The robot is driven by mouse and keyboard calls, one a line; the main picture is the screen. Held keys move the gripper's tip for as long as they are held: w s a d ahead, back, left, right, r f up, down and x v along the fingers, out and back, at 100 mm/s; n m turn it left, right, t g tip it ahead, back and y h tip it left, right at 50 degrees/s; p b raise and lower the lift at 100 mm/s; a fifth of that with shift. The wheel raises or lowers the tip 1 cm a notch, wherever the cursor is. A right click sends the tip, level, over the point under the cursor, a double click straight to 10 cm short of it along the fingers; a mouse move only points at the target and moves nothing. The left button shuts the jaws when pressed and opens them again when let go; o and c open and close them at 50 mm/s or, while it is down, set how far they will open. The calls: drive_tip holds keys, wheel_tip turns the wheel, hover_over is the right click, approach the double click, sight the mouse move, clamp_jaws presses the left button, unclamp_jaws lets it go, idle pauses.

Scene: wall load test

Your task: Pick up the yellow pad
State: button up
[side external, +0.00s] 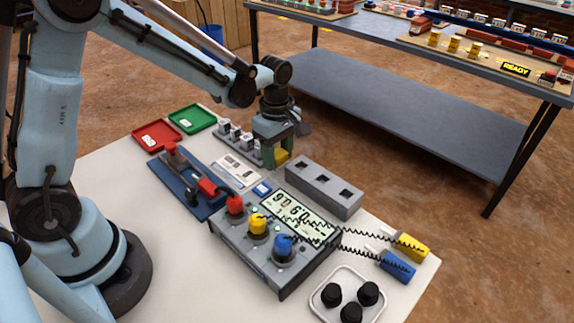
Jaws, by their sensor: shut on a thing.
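The yellow pad (282,156) is a small yellow block, seen low between the fingers of my gripper (279,152). My gripper points down and is shut on the pad, near the far edge of the white table, beside a grey block with square holes. The fingers hide part of the pad. I cannot tell whether the pad touches the surface below.
A grey block with square holes (324,190) stands right of my gripper; a rack of small weights (238,143) stands left. A meter box (265,262) with coloured knobs is nearer. Red (157,136) and green (192,119) trays lie at the back left.

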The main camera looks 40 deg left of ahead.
drive_tip(key=shift+s+d+r, duration=0.15)
drive_tip(key=shift+d+r, duration=0.1)
drive_tip(key=shift+r, duration=0.4)
drive_tip(key=shift+s+d+r, duration=0.15)
drive_tip(key=shift+d+r, duration=0.05)
drive_tip(key=shift+r, duration=0.4)
drive_tip(key=s+d+r, duration=0.2)
drive_tip(key=d, duration=0.1)
drive_tip(key=s+d+r, duration=0.1)
drive_tip(key=d+r, duration=0.1)
drive_tip(key=d, duration=0.1)
drive_tip(key=s+d+r, duration=0.2)
drive_tip(key=d, duration=0.1)
drive_tip(key=shift+s+r, duration=0.15)
drive_tip(key=shift+s, duration=0.2)
